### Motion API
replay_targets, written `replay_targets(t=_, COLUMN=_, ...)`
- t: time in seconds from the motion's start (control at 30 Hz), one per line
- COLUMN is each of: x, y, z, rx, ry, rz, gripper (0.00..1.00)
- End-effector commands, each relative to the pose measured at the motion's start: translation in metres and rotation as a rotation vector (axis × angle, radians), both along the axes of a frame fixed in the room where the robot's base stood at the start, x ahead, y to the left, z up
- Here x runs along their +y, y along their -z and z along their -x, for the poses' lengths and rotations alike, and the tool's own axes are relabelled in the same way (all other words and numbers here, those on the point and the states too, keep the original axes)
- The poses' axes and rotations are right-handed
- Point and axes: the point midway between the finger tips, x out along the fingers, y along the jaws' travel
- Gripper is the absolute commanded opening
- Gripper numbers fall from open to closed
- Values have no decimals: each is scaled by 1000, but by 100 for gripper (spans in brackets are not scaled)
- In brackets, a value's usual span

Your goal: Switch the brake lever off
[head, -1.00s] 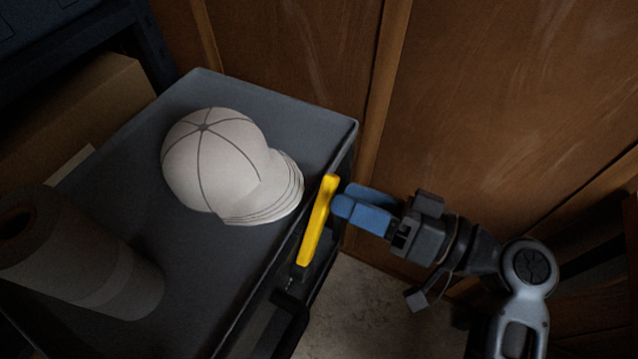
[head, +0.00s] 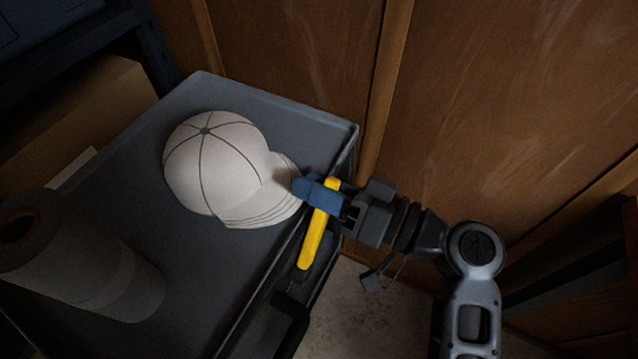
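The yellow brake lever (head: 313,239) sits at the right edge of the grey cart (head: 152,296), pointing up and slightly right in the picture. My gripper (head: 306,192), with blue fingertips, reaches in from the right at the upper end of the lever. The blue fingers lie over and to the left of the lever, and the lever's top tip shows above them. I cannot tell whether both fingers touch the lever or how far apart they are.
A white cap (head: 215,165) lies on the cart top, its brim close to my fingertips. A paper roll (head: 75,257) stands at the left. A black handle (head: 288,318) juts from the cart's near right side. Wooden panels (head: 480,110) stand behind; bare floor shows right of the cart.

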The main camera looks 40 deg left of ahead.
Motion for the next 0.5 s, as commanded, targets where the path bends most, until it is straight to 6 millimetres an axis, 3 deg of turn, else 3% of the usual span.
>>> replay_targets(t=0.33, x=0, y=0, z=0, rx=0, ry=0, rz=0, gripper=0)
replay_targets(t=0.5, x=0, y=0, z=0, rx=0, ry=1, rz=1, gripper=0)
